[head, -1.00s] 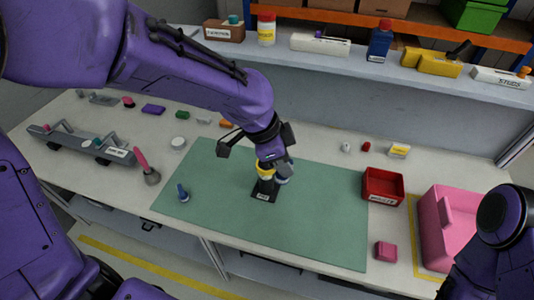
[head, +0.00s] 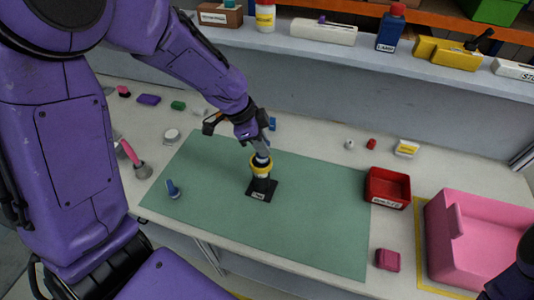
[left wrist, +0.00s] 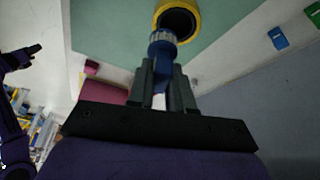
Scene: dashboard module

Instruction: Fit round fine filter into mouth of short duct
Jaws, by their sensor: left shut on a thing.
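The short duct stands upright on a black base (head: 262,189) on the green mat. Its yellow-rimmed round mouth (head: 260,172) faces up and also shows in the left wrist view (left wrist: 196,14), dark inside. My left gripper (head: 261,147) is above the duct, pointing down, shut on the round fine filter (head: 262,160). In the left wrist view the filter (left wrist: 162,46) is blue with a pale ribbed rim, between the fingertips (left wrist: 162,78). It is at the mouth's edge in that view; I cannot tell whether they touch. My right arm shows only partly at the edges; its jaws are unclear.
A blue peg-like piece (head: 173,189) stands on the green mat (head: 310,225) at left. A red tray (head: 388,187), pink block (head: 388,259) and pink bin (head: 475,240) are at right. A shelf (head: 350,52) with several items runs behind. The mat right of the duct is clear.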

